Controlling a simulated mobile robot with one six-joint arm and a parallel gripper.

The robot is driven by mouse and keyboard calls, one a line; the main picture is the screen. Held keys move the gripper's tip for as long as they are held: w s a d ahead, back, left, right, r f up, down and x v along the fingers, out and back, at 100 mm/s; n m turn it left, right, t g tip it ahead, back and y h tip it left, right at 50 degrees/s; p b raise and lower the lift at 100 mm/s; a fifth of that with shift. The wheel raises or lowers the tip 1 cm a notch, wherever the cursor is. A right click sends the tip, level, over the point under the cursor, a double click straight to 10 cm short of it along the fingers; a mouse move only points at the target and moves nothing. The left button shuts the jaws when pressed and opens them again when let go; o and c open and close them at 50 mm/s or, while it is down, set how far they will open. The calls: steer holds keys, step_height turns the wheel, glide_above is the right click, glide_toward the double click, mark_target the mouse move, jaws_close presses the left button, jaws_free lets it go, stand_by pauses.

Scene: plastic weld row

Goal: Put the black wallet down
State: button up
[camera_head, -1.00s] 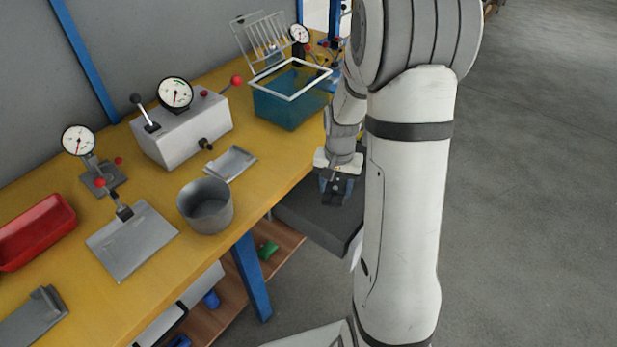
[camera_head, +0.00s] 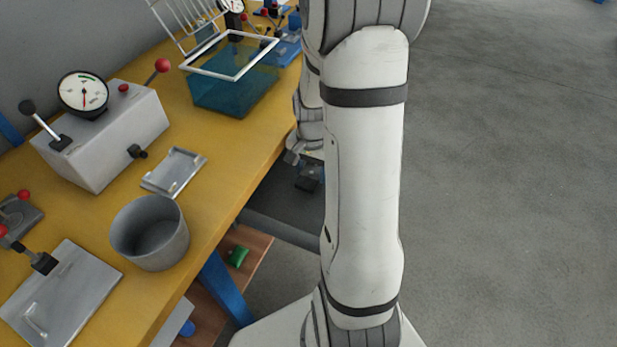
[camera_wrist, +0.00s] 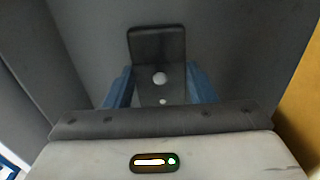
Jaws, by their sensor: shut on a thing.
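The black wallet (camera_wrist: 157,45) stands out beyond the fingers in the wrist view, a dark rectangular flat piece with a pale round spot near its lower part. My gripper (camera_wrist: 160,78) has blue fingers on either side of the wallet and is shut on it. Dark grey surfaces lie behind and around it. In the head view my gripper (camera_head: 308,174) is low beside the right edge of the yellow bench, partly hidden by my arm. A small dark shape there may be the wallet, but I cannot make it out clearly. Whether the wallet touches a surface is unclear.
The yellow bench (camera_head: 222,150) carries a grey pot (camera_head: 150,235), a metal tray (camera_head: 174,172), a gauge box (camera_head: 105,140) and a teal bin (camera_head: 232,92). A dark grey surface (camera_head: 278,229) lies below the bench edge, near my gripper. Open floor is at the right.

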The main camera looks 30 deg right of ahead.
steer(key=shift+f, duration=1.25)
steer(key=shift+f+b, duration=0.2)
steer(key=shift+b, duration=0.15)
steer(key=o, duration=1.1)
steer(key=shift+c, duration=0.2)
